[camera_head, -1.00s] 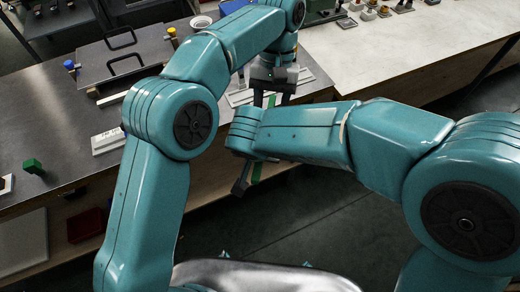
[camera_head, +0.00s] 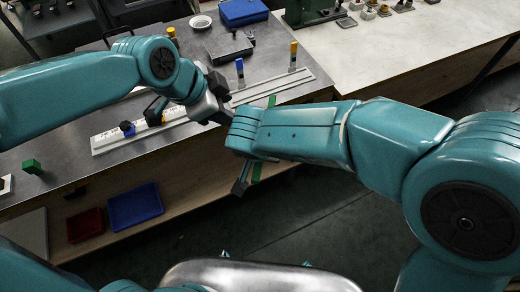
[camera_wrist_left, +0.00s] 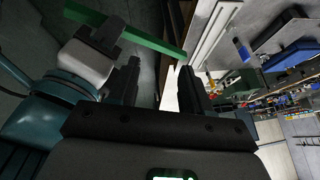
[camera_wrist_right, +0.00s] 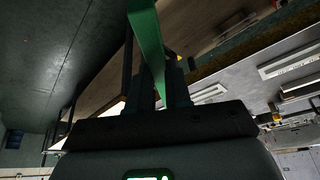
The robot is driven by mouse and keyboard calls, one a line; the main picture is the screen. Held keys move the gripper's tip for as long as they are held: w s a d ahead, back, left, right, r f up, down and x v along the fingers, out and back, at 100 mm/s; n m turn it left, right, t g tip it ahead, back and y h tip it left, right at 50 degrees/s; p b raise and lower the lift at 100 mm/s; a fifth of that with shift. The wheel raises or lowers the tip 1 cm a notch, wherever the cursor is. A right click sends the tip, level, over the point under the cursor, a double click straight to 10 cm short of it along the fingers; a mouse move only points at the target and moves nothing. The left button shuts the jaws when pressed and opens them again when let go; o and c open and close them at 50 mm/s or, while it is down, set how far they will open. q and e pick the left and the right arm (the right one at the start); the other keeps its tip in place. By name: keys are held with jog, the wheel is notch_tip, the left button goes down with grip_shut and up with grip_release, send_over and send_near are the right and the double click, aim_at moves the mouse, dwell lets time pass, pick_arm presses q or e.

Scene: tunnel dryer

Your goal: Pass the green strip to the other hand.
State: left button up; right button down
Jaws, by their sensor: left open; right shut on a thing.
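The green strip shows in the head view (camera_head: 257,172) on both sides of my right forearm, which hides its middle. My right gripper (camera_head: 241,184) is shut on it; in the right wrist view the strip (camera_wrist_right: 147,38) runs up from between the fingers (camera_wrist_right: 160,88). My left gripper (camera_head: 226,101) is open and empty, to the left of the strip's upper end and apart from it. In the left wrist view the strip (camera_wrist_left: 128,31) crosses beyond the open left fingers (camera_wrist_left: 160,76), with my right gripper (camera_wrist_left: 98,48) on it at the left.
The dark bench bears a long pale rail (camera_head: 273,88), a blue-topped post (camera_head: 240,70), a yellow-topped post (camera_head: 293,56), a green block (camera_head: 32,166) and a blue box (camera_head: 243,12). Blue (camera_head: 135,206) and red (camera_head: 86,225) bins sit below. Floor right of them is clear.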

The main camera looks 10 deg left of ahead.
pick_arm(q)
jog(key=s+a+f+n+g, duration=0.1)
jog(key=s+f+n, duration=0.2)
jog(key=f, duration=0.8)
jog(key=s+a+f+n, duration=0.1)
jog(key=s+f+n, duration=0.25)
jog(key=f, duration=0.85)
jog(key=s+d+f+n+g, duration=0.1)
jog(key=s+f+n+g, duration=0.2)
jog(key=s+f+n, duration=0.6)
notch_tip(320, 180, down, 5)
jog(key=shift+s+d+r, duration=0.1)
jog(key=shift+s+d, duration=0.15)
jog(key=shift+s, duration=0.25)
